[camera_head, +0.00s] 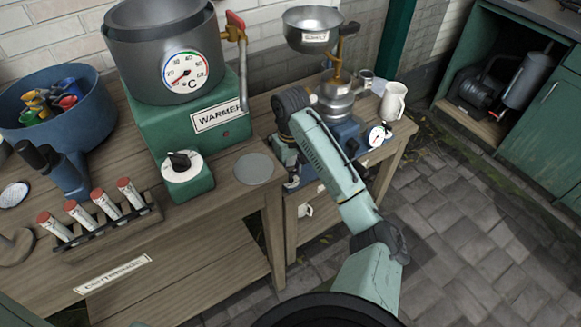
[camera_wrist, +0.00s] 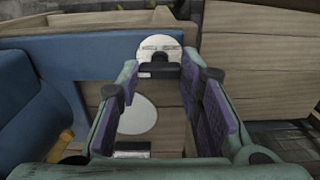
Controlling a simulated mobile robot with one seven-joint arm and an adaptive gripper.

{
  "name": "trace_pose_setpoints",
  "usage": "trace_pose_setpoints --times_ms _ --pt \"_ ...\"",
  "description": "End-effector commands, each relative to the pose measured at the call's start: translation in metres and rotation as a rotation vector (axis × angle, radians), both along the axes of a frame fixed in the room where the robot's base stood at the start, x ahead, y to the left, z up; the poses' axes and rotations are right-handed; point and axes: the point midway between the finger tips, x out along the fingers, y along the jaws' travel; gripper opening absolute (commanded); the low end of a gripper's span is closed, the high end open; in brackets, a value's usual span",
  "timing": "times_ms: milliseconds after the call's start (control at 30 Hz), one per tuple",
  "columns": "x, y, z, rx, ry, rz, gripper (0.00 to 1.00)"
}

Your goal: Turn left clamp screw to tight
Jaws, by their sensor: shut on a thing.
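In the head view my gripper (camera_head: 291,170) reaches down at the left side of the blue-based churn (camera_head: 345,132), which stands on the right bench. My arm covers much of that side. In the wrist view my two purple-padded fingers (camera_wrist: 160,66) stand wide apart, on either side of a dark piece (camera_wrist: 158,71). A pale round plate (camera_wrist: 160,43) with faint marks shows just behind it. The dark piece seems to be the left clamp screw, gripped between the fingertips; its turned position cannot be read. In the head view the screw is hidden behind my gripper.
A green warmer (camera_head: 195,125) with a pot and dial stands on the left bench, beside a tube rack (camera_head: 105,215) and a blue bucket (camera_head: 75,120). A white jug (camera_head: 393,102) and a gauge (camera_head: 378,136) are right of my arm. The paved floor at right is clear.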

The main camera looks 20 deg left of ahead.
Motion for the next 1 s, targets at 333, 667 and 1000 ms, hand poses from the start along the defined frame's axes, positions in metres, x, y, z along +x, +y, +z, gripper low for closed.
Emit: trace_pose_setpoints --times_ms 333,667,1000 --pt "-0.001 -0.001 -0.001 -0.002 0.003 -0.001 0.39" --pt "0.000 0.000 0.000 -0.001 0.001 0.000 0.53" --pt "0.001 0.000 0.012 -0.001 -0.004 0.000 0.53"
